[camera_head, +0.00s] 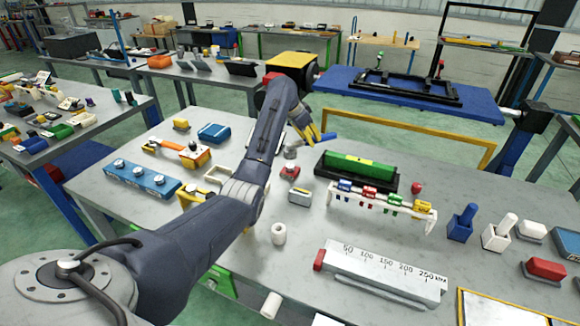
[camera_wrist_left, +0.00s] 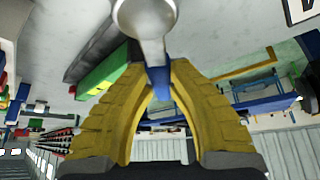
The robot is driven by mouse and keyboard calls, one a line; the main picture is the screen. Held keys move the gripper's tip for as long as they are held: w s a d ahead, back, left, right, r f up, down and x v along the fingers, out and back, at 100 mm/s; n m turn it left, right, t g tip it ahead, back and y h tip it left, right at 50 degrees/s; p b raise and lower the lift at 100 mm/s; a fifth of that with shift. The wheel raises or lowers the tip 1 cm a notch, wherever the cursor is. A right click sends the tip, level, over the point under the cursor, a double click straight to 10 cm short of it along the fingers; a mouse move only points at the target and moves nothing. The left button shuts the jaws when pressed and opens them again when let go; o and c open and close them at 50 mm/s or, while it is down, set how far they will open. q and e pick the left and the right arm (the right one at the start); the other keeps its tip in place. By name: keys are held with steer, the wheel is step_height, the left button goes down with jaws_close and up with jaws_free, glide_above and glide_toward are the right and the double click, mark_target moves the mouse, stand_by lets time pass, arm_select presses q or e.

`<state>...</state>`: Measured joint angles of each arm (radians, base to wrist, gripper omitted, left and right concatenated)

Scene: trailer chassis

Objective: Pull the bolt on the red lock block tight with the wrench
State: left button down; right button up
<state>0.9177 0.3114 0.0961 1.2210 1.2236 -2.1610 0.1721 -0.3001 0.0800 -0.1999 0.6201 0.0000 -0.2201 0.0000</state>
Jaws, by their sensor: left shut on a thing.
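My left gripper (camera_head: 318,136), with yellow fingers, is shut on the blue handle of a wrench (camera_head: 329,137) above the middle of the table. In the left wrist view the fingers (camera_wrist_left: 158,85) close around the blue handle, and the wrench's silver ring head (camera_wrist_left: 146,16) points away from them. A small red block (camera_head: 290,173) with a grey top, which looks like the lock block, sits on the table just below and left of the gripper. Grey metal shows between it and the gripper; I cannot tell whether the ring touches the bolt. My right gripper is not in view.
A green block in a black tray (camera_head: 357,168) and a white rack with coloured clips (camera_head: 380,201) stand right of the gripper. A blue bolt bar (camera_head: 140,178) lies at left. A long scale block (camera_head: 380,274) lies in front.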

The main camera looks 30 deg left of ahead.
arm_select(q)
steer(key=a+r+n+y, duration=0.1)
steer(key=a+r+n+t+y, duration=0.1)
steer(key=n, duration=0.1)
steer(key=a+r+n, duration=0.1)
steer(key=n, duration=0.1)
steer(key=shift+w+a+r+y, duration=0.25)
steer(key=shift+w+a+y, duration=0.1)
steer(key=shift+a+y, duration=0.05)
steer(key=shift+f, duration=0.1)
stand_by(0.3)
step_height(320, 180, down, 6)
steer(key=shift+f, duration=0.15)
stand_by(0.7)
steer(key=shift+f, duration=0.8)
stand_by(2.0)
steer(key=c, duration=1.8)
jaws_free()
steer(key=shift+c, duration=0.2)
jaws_close()
